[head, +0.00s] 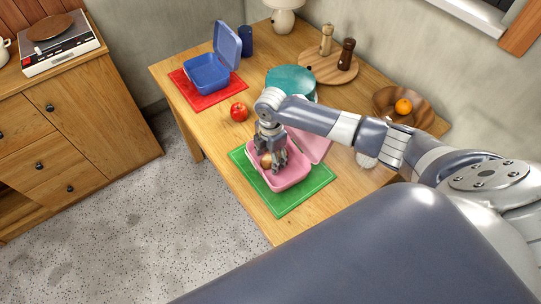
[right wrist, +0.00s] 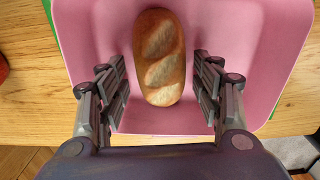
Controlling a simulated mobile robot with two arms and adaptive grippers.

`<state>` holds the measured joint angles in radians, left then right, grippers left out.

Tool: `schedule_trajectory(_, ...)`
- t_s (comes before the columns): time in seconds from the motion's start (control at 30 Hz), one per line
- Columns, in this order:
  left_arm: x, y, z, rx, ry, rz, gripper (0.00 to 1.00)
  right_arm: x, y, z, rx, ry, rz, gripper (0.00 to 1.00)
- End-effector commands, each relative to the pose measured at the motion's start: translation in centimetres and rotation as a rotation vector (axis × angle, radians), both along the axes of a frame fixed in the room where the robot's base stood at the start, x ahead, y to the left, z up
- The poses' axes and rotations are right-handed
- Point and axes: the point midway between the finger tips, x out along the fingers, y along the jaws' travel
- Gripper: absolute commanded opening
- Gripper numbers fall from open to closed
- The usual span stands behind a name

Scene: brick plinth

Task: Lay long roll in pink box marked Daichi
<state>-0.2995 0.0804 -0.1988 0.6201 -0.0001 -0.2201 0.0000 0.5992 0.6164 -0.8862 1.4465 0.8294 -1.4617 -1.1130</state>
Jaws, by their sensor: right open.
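The pink box (head: 290,184) stands open on a green mat (head: 312,193), its lid (head: 316,148) tilted back. No name on it is legible. The long brown roll (head: 266,161) lies inside the box; in the right wrist view the roll (right wrist: 160,60) lies lengthwise on the pink floor (right wrist: 232,50). My right gripper (head: 271,166) points down into the box. In the right wrist view its fingers (right wrist: 160,75) are apart, one on each side of the roll, with visible gaps. My left gripper is not in view.
A blue open box (head: 207,76) stands on a red mat (head: 184,92). A red apple (head: 239,112) sits near the pink box. A teal round container (head: 291,80), a board with two mills (head: 324,68) and a bowl with an orange (head: 387,110) stand farther back.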

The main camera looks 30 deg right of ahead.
Motion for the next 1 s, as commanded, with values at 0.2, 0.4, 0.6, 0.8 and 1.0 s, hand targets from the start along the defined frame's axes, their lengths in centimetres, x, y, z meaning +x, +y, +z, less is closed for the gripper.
schedule_trajectory(0.2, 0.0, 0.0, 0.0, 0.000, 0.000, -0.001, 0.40, 0.1, 0.0, 1.1, 0.000, -0.002, 0.000, 0.60)
schedule_trajectory(0.4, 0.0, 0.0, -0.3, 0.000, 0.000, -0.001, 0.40, 0.1, 0.0, 4.9, 0.001, -0.006, 0.001, 0.60)
schedule_trajectory(0.6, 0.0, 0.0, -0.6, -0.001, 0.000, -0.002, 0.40, 0.0, 0.0, 9.1, 0.001, -0.004, 0.000, 0.60)
schedule_trajectory(0.8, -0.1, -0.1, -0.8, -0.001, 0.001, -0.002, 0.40, -0.1, 0.0, 11.7, 0.001, -0.001, 0.000, 0.60)
schedule_trajectory(1.0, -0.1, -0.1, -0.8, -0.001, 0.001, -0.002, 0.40, -0.1, 0.0, 12.4, 0.000, 0.000, -0.001, 0.60)
